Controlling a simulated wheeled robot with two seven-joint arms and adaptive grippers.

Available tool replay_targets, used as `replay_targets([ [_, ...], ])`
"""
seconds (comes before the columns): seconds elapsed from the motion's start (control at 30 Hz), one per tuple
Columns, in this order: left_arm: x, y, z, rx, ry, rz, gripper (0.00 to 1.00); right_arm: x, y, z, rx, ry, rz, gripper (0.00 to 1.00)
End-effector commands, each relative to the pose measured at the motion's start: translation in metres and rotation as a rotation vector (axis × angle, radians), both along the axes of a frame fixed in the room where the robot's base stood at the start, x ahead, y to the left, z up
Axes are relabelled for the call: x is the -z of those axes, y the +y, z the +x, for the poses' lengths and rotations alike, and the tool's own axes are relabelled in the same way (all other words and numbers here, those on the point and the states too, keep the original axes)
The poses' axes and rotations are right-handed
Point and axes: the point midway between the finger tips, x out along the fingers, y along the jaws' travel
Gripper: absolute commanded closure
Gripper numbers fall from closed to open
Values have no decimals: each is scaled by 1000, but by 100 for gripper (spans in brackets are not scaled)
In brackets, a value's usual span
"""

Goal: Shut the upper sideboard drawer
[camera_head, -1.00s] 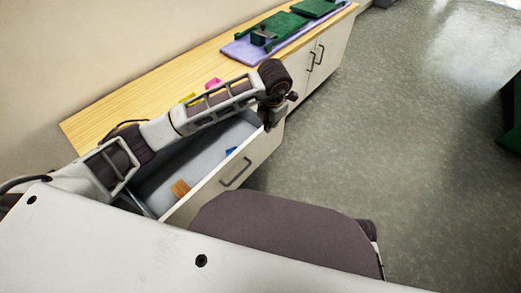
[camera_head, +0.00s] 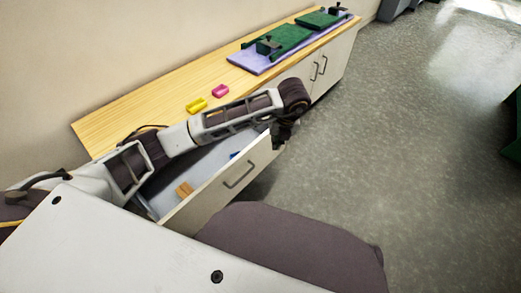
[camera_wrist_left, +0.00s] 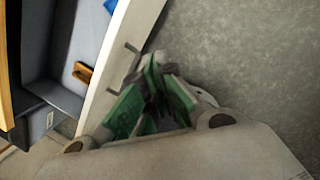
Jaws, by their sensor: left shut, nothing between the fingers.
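The upper sideboard drawer (camera_head: 212,196) stands open, with a white front, a dark bar handle (camera_head: 239,174) and a grey inside. An orange-brown block (camera_head: 184,189) and a small blue item (camera_head: 234,155) lie in it. My left arm crosses above the drawer and hides part of it. My left gripper (camera_head: 281,136) is shut and empty at the far end of the drawer front. In the left wrist view its green-padded fingers (camera_wrist_left: 153,82) are beside the outer face of the drawer front (camera_wrist_left: 117,52), near the handle. Contact cannot be told. My right gripper is out of view.
The wooden sideboard top (camera_head: 135,112) holds a yellow piece (camera_head: 196,105), a pink piece (camera_head: 220,91) and green trays (camera_head: 280,42) on a purple mat (camera_head: 245,63). Cupboard doors (camera_head: 327,62) lie beyond the drawer.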

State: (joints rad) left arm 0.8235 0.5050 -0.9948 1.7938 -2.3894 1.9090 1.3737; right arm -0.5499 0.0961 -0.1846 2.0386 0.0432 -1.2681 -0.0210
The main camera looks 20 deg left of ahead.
Motion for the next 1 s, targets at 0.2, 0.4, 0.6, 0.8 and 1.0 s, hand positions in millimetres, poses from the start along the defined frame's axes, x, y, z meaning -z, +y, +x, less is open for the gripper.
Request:
replay_targets([
  [0.2,-1,5,-3,-221,-31,-5,100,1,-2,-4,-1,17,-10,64],
  [0.4,-1,8,-5,-424,-65,-12,100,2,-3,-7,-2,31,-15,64],
  [0.6,-1,10,-6,-614,-99,-22,100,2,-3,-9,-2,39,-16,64],
  [0.8,-1,10,-6,-725,-122,-35,100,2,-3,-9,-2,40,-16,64],
  [1.0,-1,10,-6,-746,-127,-37,100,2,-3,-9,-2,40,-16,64],
])
